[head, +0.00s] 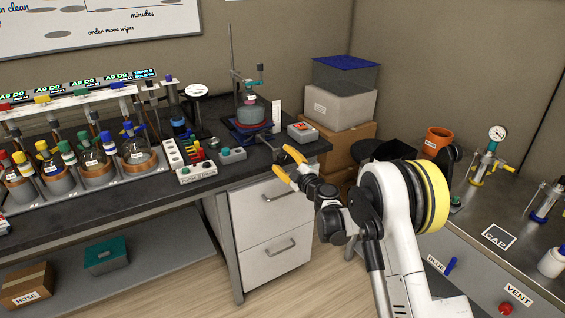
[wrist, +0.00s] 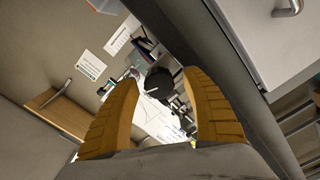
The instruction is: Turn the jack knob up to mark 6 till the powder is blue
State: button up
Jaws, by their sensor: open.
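The jack (head: 246,132) stands near the right end of the dark bench, with a blue platform and a round flask (head: 251,115) above it. The flask looks grey-teal with a red band near its base; the powder's colour is too small to tell. A white upright strip (head: 278,116) stands beside it; its marks are unreadable. My gripper (head: 288,165) is open and empty in front of the bench edge, apart from the jack. In the wrist view, a dark round thing (wrist: 158,82) shows between the open fingers (wrist: 165,112); I cannot tell whether it is the jack knob.
Several flasks in heaters (head: 97,168) line the bench to the left. White drawers (head: 268,210) stand below my gripper. A metal bench with a gauge (head: 497,133) is at the right.

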jog(key=shift+w, duration=0.1)
jog(key=c, duration=1.2)
